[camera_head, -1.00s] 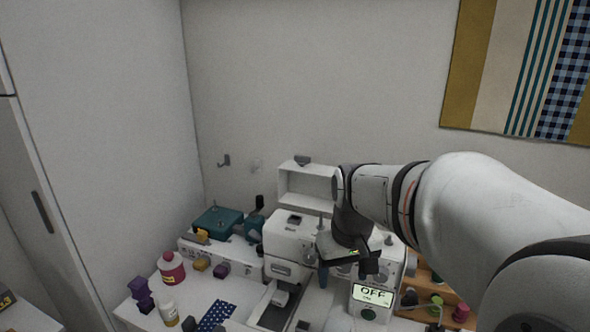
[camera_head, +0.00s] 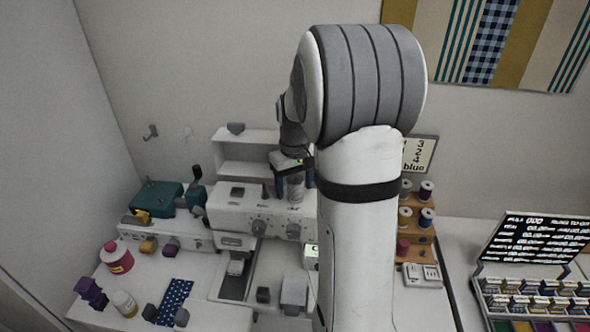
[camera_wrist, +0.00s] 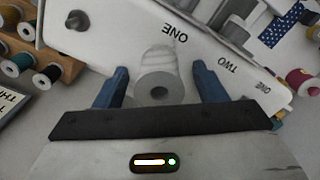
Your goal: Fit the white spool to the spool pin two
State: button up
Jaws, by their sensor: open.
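The white spool (camera_head: 296,189) is on the top of the white sewing machine (camera_head: 230,200), below my open gripper (camera_head: 294,184). In the wrist view the spool (camera_wrist: 161,84) lies between the two blue fingers of my gripper (camera_wrist: 155,82), with gaps on both sides. The printed word ONE is close to the spool, and TWO is further right in the wrist view. A thin dark upright post (camera_head: 265,192) stands on the machine top, left of the spool in the head view; I cannot tell whether it is spool pin two. What is under the spool is hidden.
A wooden rack (camera_head: 410,240) with several coloured spools stands right of my arm. A white shelf (camera_head: 245,158) is behind the machine, and a teal machine (camera_head: 160,197) is at left. A blue dotted cloth (camera_head: 174,297) lies in front. My arm hides the machine's right side.

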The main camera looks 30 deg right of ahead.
jog(key=shift+s+f, duration=0.1)
jog(key=shift+f, duration=0.55)
jog(key=c, duration=1.2)
jog(key=shift+r, duration=0.1)
jog(key=shift+r, duration=0.1)
jog(key=shift+r+p, duration=2.1)
jog(key=shift+r, duration=0.7)
jog(key=shift+r, duration=0.15)
jog(key=shift+r+p, duration=1.4)
jog(key=shift+r, duration=0.5)
